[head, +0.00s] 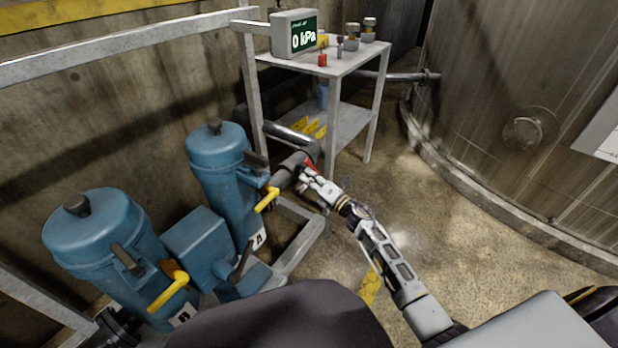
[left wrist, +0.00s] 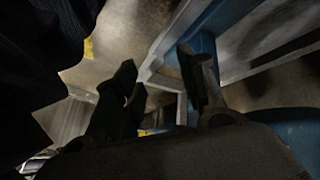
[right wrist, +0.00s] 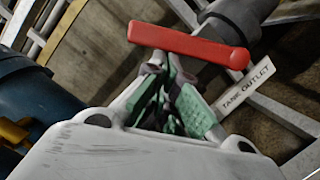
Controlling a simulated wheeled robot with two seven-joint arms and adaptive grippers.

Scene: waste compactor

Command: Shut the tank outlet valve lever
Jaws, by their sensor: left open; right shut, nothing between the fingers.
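The red valve lever (right wrist: 190,43) lies across the view just beyond my right fingertips in the right wrist view. A white tag reading "TANK OUTLET" (right wrist: 244,89) hangs beside it. In the head view the lever (head: 312,167) is a small red patch at the dark grey pipe (head: 291,168), partly hidden by my right gripper (head: 308,180). My right gripper (right wrist: 168,88) is shut and empty, close below the lever; I cannot tell whether it touches. My left gripper (left wrist: 163,80) is open and empty in the left wrist view, and is not visible in the head view.
Two blue filter housings (head: 95,230) (head: 216,160) with yellow levers (head: 168,291) (head: 267,199) stand at left. Behind the pipe is a grey table (head: 345,62) with a gauge display reading 0 kPa (head: 294,33). A large tank (head: 500,110) stands right; the floor between is clear.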

